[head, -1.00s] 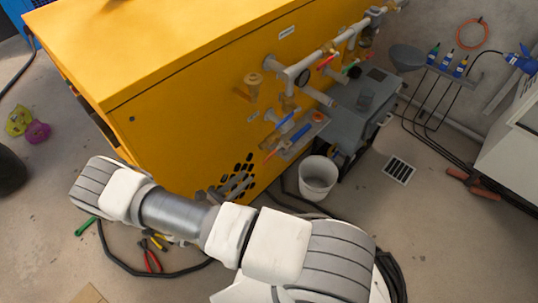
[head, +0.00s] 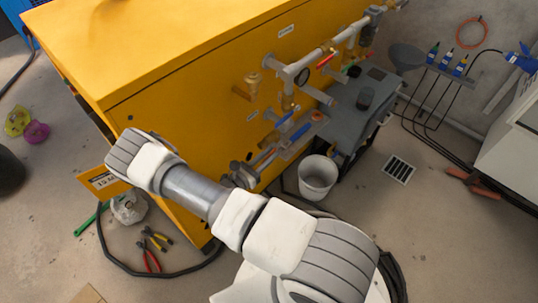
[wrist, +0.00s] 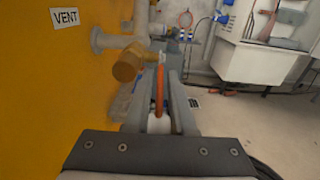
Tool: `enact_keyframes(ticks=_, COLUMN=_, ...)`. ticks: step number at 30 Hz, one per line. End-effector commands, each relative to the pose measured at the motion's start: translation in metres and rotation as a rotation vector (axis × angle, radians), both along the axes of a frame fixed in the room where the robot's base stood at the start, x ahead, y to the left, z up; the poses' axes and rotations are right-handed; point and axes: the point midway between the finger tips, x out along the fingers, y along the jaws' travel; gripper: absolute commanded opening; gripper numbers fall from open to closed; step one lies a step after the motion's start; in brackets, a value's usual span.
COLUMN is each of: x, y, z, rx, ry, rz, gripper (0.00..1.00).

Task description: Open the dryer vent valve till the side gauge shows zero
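In the wrist view, a brass valve body (wrist: 128,63) sticks out of the yellow housing below a VENT label (wrist: 65,18). An orange lever handle (wrist: 160,88) hangs down beside it, between the fingers of my gripper (wrist: 161,82). The fingers stand apart with the lever in the gap; firm contact is not visible.
Blue-handled valves (head: 298,134) sit close beside my gripper, and a red lever (head: 326,59) is higher up. A white bucket (head: 317,177) stands below the pipes. Pliers (head: 152,255) and a black hose lie on the floor. Open floor extends right around the drain grate (head: 399,169).

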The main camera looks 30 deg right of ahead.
Motion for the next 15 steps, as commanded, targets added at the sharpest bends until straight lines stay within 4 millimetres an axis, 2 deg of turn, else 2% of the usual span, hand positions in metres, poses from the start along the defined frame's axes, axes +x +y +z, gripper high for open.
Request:
enact_keyframes(ticks=1, x=0.0000, y=0.0001, z=0.0000, rx=0.000, ry=0.000, rz=0.000, gripper=0.21)
enact_keyframes(ticks=4, x=-0.0001, y=0.0002, z=0.0001, rx=0.000, ry=0.000, rz=0.000, gripper=0.03)
enact_keyframes(ticks=5, x=-0.0001, y=0.0002, z=0.0001, rx=0.000, ry=0.000, rz=0.000, gripper=0.00)
enact_keyframes(ticks=15, x=0.0000, y=0.0004, z=0.0002, rx=-0.001, ry=0.000, rz=0.000, gripper=0.00)
